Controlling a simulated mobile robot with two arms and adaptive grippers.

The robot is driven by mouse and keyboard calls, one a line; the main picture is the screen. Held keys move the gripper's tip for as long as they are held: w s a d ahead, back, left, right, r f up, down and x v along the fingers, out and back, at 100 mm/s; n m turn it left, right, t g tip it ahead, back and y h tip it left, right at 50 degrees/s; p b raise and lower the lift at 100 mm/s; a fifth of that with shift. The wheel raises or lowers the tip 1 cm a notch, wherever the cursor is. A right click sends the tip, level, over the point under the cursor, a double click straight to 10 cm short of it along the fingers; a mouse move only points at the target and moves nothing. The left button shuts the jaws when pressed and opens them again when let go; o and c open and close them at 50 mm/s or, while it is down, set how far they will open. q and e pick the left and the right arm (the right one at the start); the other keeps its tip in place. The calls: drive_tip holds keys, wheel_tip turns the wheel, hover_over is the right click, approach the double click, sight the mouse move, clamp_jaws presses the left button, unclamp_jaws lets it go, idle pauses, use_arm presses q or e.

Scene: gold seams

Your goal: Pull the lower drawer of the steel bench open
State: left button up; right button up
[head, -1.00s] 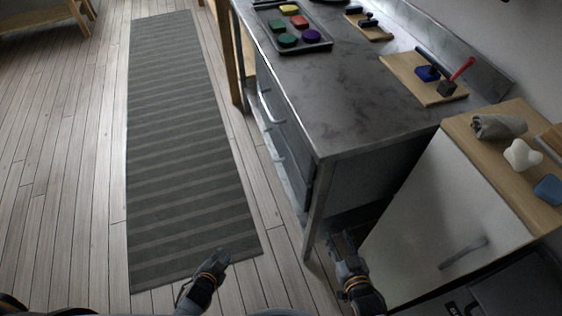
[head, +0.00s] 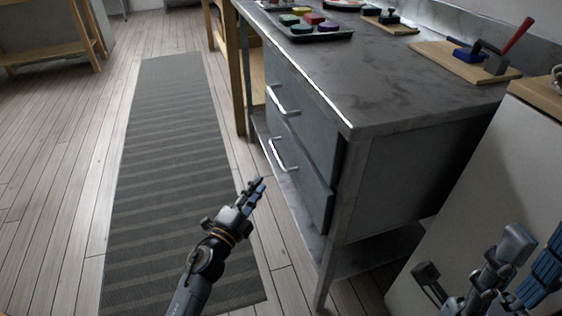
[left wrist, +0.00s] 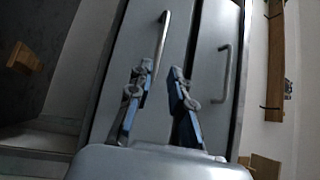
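The steel bench (head: 410,95) stands right of centre in the head view, with two grey drawers facing left. The lower drawer (head: 312,185) has a bar handle (head: 284,156); I cannot tell whether it sits fully flush. The upper drawer (head: 312,128) is above it with its own handle (head: 281,102). My left gripper (head: 256,187) is in front of the lower drawer, just short of its handle. In the left wrist view its fingers (left wrist: 160,72) are open and empty, pointing at the lower handle (left wrist: 163,42). My right gripper (head: 525,262) is at the lower right, its fingers unclear.
A striped grey rug (head: 170,190) lies on the plank floor left of the bench. A pale cabinet (head: 480,185) stands at the bench's near right. A tray (head: 335,36) of coloured pieces and a board (head: 440,55) with tools are on the bench top. A low shelf (head: 375,255) runs beneath.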

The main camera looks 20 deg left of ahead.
sight(278, 156)
use_arm(q)
drive_tip(key=b+x, duration=0.1)
drive_tip(key=x, duration=1.1)
drive_tip(key=shift+w+d+f, duration=0.1)
drive_tip(key=shift+w, duration=0.2)
clamp_jaws()
